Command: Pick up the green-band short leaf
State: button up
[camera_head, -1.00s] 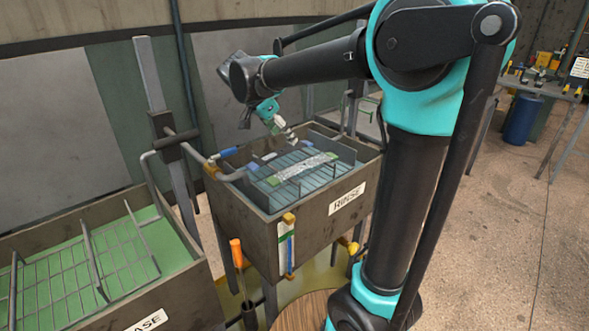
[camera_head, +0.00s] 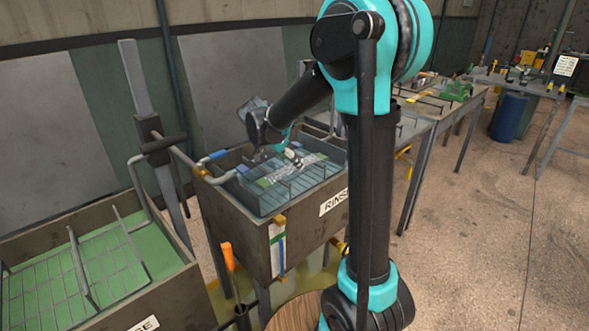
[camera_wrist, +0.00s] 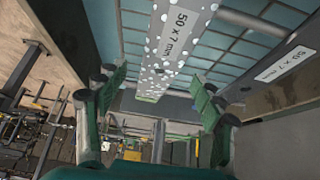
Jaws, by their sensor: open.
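The green-band short leaf (camera_head: 298,171) is a pale, speckled flat bar with green near its ends. It lies on the wire rack inside the rinse tank (camera_head: 252,224). In the wrist view the leaf (camera_wrist: 181,40) is covered in white bubbles, reads "50 x 7 mm", and has a green band (camera_wrist: 152,92) near its lower end. My gripper (camera_head: 291,153) is low over the tank, just above the leaf. In the wrist view my gripper (camera_wrist: 160,80) has its green-padded fingers apart, one toward each side of the leaf's lower end. I cannot tell whether they touch it.
Rack uprights stand around the leaf, and the tank walls rise around the rack. A tank with green liquid (camera_head: 60,262) is at the left. An orange-handled tool (camera_head: 228,257) stands in front of the rinse tank. Tables and a blue barrel (camera_head: 507,117) are at the right.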

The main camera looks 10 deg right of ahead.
jog(key=shift+x, duration=1.05)
grip_shut()
